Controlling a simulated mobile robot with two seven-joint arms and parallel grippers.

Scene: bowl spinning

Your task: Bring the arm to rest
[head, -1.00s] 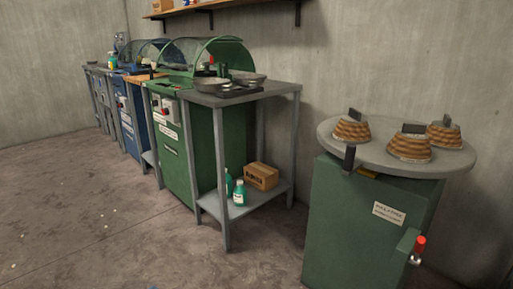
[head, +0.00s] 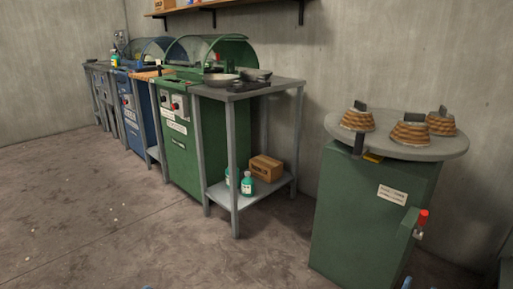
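Neither of my grippers can be made out in the head view. Only small blue bits show at the bottom edge, too little to tell what they are. A green cabinet (head: 365,215) with a round grey top (head: 400,151) stands at the right. Several brown ringed pieces with dark tabs sit on that top, one of them at the front middle (head: 409,134). A lever with a red knob (head: 423,218) sticks out at the cabinet's right side.
A grey table (head: 270,88) holds pans (head: 221,80); its lower shelf has a carton (head: 265,168) and green bottles (head: 247,183). Green (head: 178,145) and blue (head: 140,120) machines with hoods stand farther left. Open floor (head: 90,220) fills the lower left.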

